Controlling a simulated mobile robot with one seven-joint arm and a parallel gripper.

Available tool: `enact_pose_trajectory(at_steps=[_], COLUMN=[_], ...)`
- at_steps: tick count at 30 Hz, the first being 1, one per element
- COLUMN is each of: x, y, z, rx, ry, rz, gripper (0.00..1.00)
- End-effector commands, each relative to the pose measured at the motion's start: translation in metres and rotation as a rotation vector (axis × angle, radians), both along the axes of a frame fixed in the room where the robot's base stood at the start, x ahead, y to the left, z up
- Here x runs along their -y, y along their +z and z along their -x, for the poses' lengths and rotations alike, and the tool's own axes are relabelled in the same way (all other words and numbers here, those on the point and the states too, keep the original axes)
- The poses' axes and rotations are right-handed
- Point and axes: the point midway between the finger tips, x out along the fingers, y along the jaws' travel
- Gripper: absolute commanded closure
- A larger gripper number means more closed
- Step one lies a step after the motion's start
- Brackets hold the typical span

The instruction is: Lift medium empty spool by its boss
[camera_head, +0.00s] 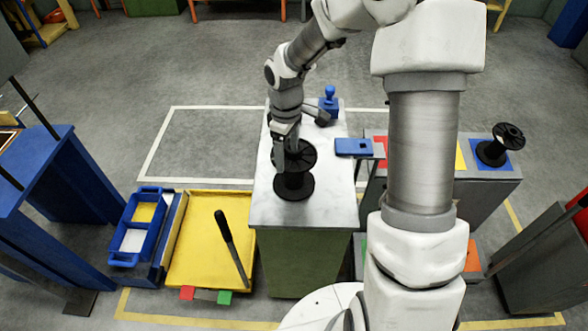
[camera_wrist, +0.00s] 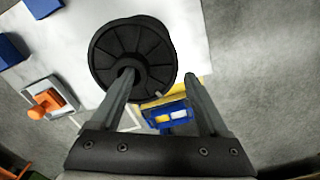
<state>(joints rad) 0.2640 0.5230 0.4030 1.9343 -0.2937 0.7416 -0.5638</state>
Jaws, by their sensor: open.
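A black spool (camera_head: 294,187) with two round flanges stands upright on the pale top of a bench (camera_head: 263,207). Its ribbed upper flange (camera_wrist: 108,45) fills the upper middle of the wrist view. My gripper (camera_head: 290,160) is open and empty above this spool, pointing down at it. In the wrist view the left finger's tip overlaps the flange near the central boss, and the right finger lies outside the flange's right edge. The boss is partly hidden by the left fingertip. I cannot tell whether the fingers touch the spool. Another black spool (camera_head: 508,137) stands on a blue square at right.
A blue knobbed object (camera_head: 329,104) and a flat blue piece (camera_head: 353,147) are on the bench behind. A yellow tray (camera_head: 196,262) with a black-handled bar and a blue bin (camera_head: 120,258) stand at left. An orange object (camera_wrist: 46,99) shows in the wrist view.

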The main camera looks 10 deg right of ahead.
Motion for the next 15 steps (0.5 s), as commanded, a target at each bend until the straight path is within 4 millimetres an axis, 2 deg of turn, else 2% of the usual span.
enact_pose_trajectory(at_steps=[1, 4, 12, 13, 15], x=[0.000, 0.000, 0.000, 0.000, 0.000], y=[-0.009, -0.019, -0.023, -0.023, -0.023], z=[0.001, 0.000, 0.000, 0.000, 0.000], rx=[-0.005, -0.002, 0.001, 0.001, 0.001], ry=[0.000, 0.001, -0.001, -0.001, -0.001], rz=[0.000, 0.001, 0.001, 0.001, 0.001], gripper=[0.21, 0.21, 0.21, 0.23, 0.36])
